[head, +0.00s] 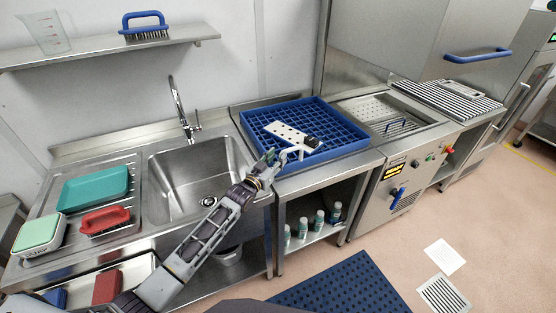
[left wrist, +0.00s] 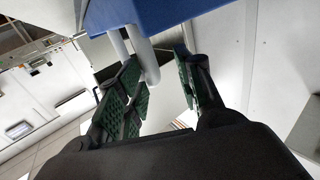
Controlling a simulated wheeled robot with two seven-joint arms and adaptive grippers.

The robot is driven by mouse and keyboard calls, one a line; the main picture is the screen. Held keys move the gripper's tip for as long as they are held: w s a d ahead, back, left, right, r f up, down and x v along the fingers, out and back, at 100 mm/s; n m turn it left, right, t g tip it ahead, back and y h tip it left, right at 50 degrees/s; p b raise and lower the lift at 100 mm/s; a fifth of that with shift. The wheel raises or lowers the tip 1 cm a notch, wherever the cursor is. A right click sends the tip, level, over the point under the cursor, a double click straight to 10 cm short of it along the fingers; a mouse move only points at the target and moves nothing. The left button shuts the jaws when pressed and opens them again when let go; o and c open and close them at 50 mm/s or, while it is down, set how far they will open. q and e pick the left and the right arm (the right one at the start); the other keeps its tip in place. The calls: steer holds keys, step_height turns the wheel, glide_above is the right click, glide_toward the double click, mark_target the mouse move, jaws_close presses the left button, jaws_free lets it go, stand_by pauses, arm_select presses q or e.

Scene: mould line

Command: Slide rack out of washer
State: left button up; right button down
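The blue grid rack (head: 345,148) rests on the steel table left of the washer (head: 405,165), outside the wash chamber. A pale perforated plate (head: 285,131) with a dark part at one end lies in the rack. In the left wrist view the fingers (left wrist: 160,90) stand apart, with the handle (left wrist: 148,58) reaching in near the left finger and the blue rack (left wrist: 150,12) above. My right gripper is not in view.
The washer hood (head: 410,40) is raised over an empty-looking chamber (head: 385,112). A sink (head: 200,180) is left of the rack. Several bottles (head: 318,222) stand on the shelf below. A blue mat (head: 345,287) lies on the floor in front.

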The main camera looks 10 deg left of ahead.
arm_select(q)
steer(key=shift+s+d+f, duration=0.15)
steer(key=shift+d, duration=0.05)
steer(key=v, duration=1.2)
steer(key=shift+a, duration=0.25)
stand_by(0.5)
stand_by(0.5)
